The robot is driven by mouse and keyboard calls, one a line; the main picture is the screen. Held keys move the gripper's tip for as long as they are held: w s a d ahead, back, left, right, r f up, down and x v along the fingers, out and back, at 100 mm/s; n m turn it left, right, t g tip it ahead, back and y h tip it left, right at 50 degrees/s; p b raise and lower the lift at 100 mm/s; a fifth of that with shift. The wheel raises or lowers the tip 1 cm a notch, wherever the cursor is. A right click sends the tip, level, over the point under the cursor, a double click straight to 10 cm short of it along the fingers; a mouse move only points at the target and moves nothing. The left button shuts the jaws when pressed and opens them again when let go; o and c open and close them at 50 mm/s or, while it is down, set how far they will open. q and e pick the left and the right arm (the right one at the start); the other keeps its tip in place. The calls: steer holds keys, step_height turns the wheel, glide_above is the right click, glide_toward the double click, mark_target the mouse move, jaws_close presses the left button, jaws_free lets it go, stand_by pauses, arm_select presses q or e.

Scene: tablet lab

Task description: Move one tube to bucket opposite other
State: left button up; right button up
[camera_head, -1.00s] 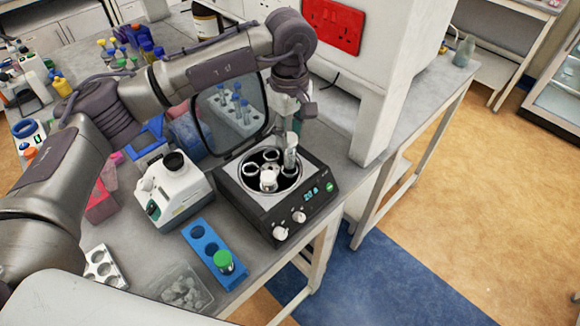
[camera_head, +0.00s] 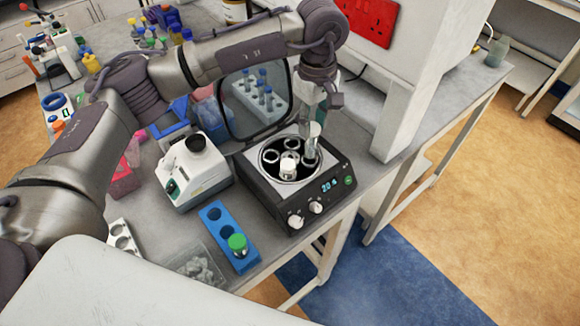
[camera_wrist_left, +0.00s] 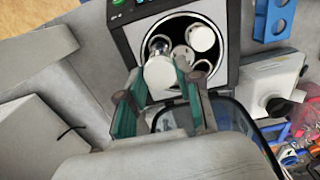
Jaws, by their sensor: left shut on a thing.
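A black-and-white centrifuge (camera_head: 333,193) stands open on the bench, its lid (camera_head: 258,101) raised behind. Its round rotor holds several buckets. One white-capped tube (camera_head: 288,167) sits in the front bucket; its cap also shows in the wrist view (camera_wrist_left: 202,37). My left gripper (camera_head: 316,112) points down over the rotor's right side, shut on the other white-capped tube (camera_head: 312,134), which is upright at the right bucket. In the wrist view that tube's cap (camera_wrist_left: 160,72) is between the fingers. I cannot tell whether its lower end is inside the bucket. The left bucket (camera_head: 271,156) looks empty.
A blue rack (camera_head: 224,227) with a green-capped tube is in front. A white device (camera_head: 195,172) stands left of the centrifuge. A white wall unit (camera_head: 405,90) with red sockets rises close behind and right of the gripper.

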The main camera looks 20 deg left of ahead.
arm_select(q)
step_height(320, 180, up, 4)
steer(key=shift+r+p, duration=0.15)
steer(key=shift+p, duration=0.6)
steer(key=shift+w+a, duration=0.2)
steer(key=shift+a, duration=0.05)
steer(key=w+a+b, duration=0.1)
steer(key=w+a, duration=0.2)
steer(key=a, duration=0.2)
steer(key=shift+w+b, duration=0.15)
steer(key=shift+b, duration=0.2)
